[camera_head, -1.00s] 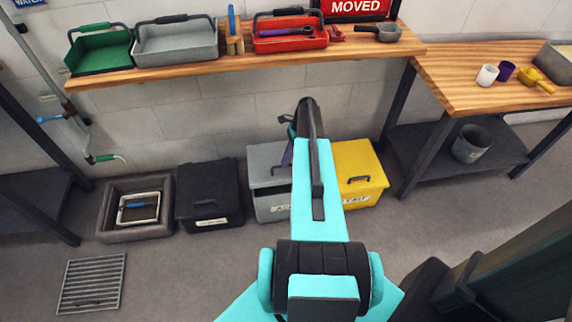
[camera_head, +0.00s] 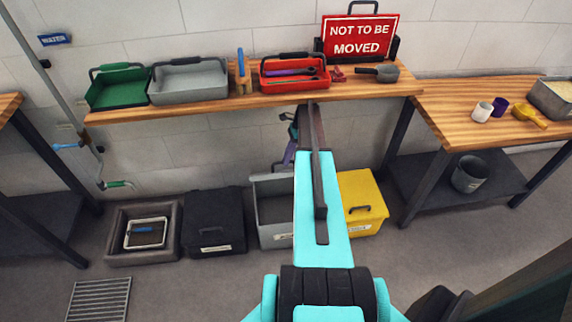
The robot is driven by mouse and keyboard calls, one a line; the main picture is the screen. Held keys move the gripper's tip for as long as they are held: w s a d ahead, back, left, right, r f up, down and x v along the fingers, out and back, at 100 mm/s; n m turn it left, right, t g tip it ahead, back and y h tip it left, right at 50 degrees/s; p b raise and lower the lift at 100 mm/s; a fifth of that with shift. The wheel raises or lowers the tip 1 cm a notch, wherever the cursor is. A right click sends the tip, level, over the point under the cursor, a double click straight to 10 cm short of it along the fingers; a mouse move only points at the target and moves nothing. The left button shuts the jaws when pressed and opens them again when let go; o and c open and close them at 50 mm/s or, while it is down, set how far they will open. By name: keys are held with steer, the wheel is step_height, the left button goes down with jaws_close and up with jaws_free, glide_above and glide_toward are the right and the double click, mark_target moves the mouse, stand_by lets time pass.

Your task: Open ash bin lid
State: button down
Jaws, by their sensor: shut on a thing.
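The grey ash bin (camera_head: 268,237) stands on the floor, partly hidden behind my turquoise arm; its label is only partly visible. Its top now shows a dark opening, and the grey lid (camera_head: 264,180) appears tilted up at the back. My gripper (camera_head: 288,157) is at the raised lid, mostly hidden by my arm, with a purple part showing. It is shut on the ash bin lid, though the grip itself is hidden.
A closed black bin (camera_head: 215,222) stands left of the ash bin, a yellow bin (camera_head: 362,203) right. A grey tray (camera_head: 115,246) is further left. Above runs a wooden shelf (camera_head: 215,107) with boxes and a red sign (camera_head: 358,37).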

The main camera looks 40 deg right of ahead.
steer(key=shift+w+d+f, duration=0.4)
steer(key=shift+w+f, duration=0.1)
steer(key=shift+w, duration=0.1)
steer(key=c, duration=2.2)
jaws_free()
steer(key=shift+a, duration=0.1)
steer(key=o, duration=0.4)
steer(key=shift+w+f, duration=0.15)
steer(key=shift+r, duration=0.2)
steer(key=shift+r, duration=0.1)
